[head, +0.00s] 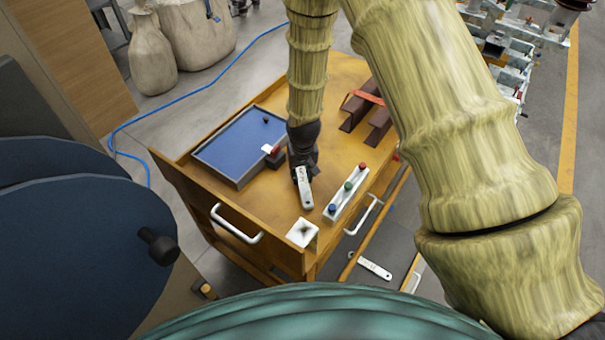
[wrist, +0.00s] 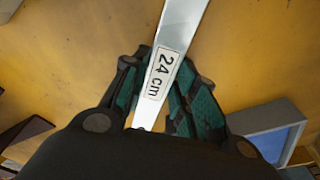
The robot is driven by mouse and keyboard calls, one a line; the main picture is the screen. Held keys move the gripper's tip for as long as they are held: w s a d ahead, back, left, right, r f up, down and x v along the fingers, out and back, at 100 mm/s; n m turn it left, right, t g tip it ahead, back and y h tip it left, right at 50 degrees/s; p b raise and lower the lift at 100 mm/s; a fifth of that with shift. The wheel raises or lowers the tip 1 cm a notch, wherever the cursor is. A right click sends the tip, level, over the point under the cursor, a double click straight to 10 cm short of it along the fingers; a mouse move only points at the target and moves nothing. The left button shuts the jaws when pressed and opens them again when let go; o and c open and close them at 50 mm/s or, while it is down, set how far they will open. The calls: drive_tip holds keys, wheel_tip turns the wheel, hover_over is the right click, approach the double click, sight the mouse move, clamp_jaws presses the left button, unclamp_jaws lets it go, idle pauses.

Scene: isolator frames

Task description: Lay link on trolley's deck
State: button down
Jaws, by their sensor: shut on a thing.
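The link is a pale metal bar (head: 305,190) with a label, held over the trolley's orange-brown deck (head: 270,205). In the wrist view the link (wrist: 181,25) runs up between the fingers, and its label reads "24 cm". My gripper (head: 302,168) is shut on the link, pointing down above the middle of the deck. In the wrist view my gripper's green-padded fingers (wrist: 165,85) press on both sides of the bar. The link looks close to the deck; I cannot tell whether it touches. Its near end is partly hidden by the fingers.
On the deck are a blue-lined tray (head: 232,143), a white strip with coloured knobs (head: 347,192), a white square block (head: 302,232) and brown steel sections (head: 365,112). Bare deck lies left of the link. Another labelled bar (head: 372,266) lies low beside the trolley.

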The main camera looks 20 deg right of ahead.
sight(303, 180)
drive_tip(key=shift+f, duration=0.35)
drive_tip(key=shift+f, duration=0.15)
drive_tip(key=c, duration=1.1)
unclamp_jaws()
drive_tip(key=shift+s+r+b, duration=0.15)
drive_tip(key=shift+s+r, duration=0.1)
drive_tip(key=shift+r, duration=1.8)
drive_tip(key=shift+s+r+b, duration=0.1)
drive_tip(key=shift+s+r, duration=0.15)
drive_tip(key=shift+r, duration=1.75)
drive_tip(key=shift+s+r+b, duration=0.15)
drive_tip(key=shift+s+r, duration=0.1)
drive_tip(key=shift+r, duration=1.8)
